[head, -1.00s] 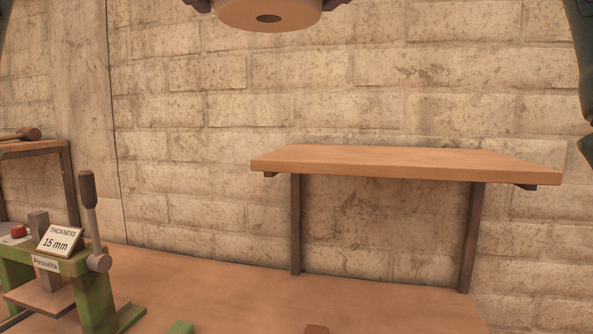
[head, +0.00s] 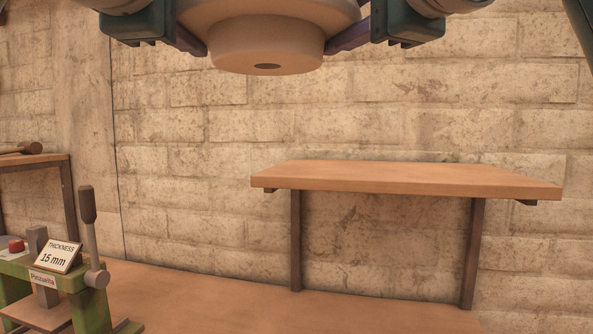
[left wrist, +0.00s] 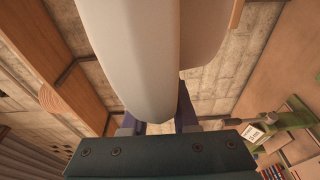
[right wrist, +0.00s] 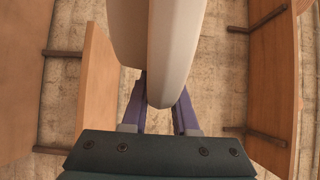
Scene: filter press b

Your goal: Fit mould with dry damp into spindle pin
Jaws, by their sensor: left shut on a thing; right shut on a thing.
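A pale round mould (head: 266,45) is at the top middle of the head view, with a narrower lower part and a dark hole in its underside. My left gripper (head: 188,40) is shut on its left side, and my right gripper (head: 350,37) is shut on its right side. They hold it up in the air between them. The left wrist view shows the mould (left wrist: 135,50) between the left fingers. The right wrist view shows the mould (right wrist: 172,45) between the right fingers. The mould's top is cut off in the head view. No spindle pin can be made out.
A wooden wall shelf (head: 405,178) is empty at the right. A green press (head: 95,305) with a lever and a "15 mm" thickness sign (head: 58,257) stands at lower left. A wooden tool (head: 22,148) lies on a rack behind it. The bench top (head: 230,305) is clear in the middle.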

